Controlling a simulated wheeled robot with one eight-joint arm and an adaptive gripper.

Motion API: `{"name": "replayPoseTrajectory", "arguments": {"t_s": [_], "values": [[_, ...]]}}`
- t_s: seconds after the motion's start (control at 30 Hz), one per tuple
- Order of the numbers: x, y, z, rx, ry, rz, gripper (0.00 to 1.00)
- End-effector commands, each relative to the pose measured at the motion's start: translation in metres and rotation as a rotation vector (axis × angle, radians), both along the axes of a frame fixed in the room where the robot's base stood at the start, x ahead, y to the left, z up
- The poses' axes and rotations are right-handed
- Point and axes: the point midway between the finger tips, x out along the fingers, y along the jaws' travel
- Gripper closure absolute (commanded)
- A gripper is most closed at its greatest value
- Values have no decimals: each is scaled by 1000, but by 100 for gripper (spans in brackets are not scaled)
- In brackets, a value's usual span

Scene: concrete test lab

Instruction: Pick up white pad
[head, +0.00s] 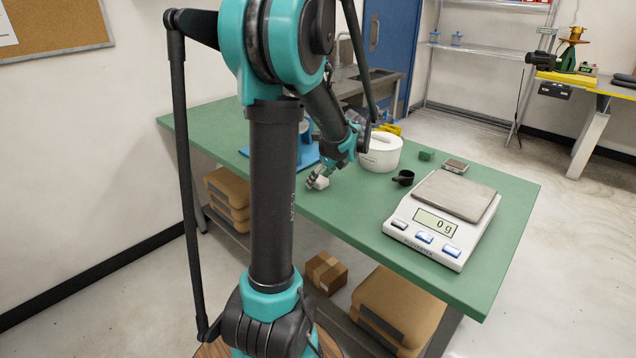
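A small white block-like thing (321,183), which may be the white pad, lies on the green table (352,219) near its front edge.
A round white container (380,153) stands behind my gripper. A black cup (404,178), a small green block (427,155), a small grey scale (455,166) and a large scale reading 0 g (443,222) are to the right. A blue stand (308,150) is behind my arm.

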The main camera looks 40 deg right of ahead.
Motion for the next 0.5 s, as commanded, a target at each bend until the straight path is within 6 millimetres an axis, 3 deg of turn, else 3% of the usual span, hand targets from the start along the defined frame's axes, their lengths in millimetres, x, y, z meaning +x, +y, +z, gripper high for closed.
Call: {"name": "replayPoseTrajectory", "arguments": {"t_s": [0.03, 0.37, 0.5], "values": [[0, 0, 0, 0, 0, 0, 47], [0, 0, 0, 0, 0, 0, 88], [0, 0, 0, 0, 0, 0, 89]]}}
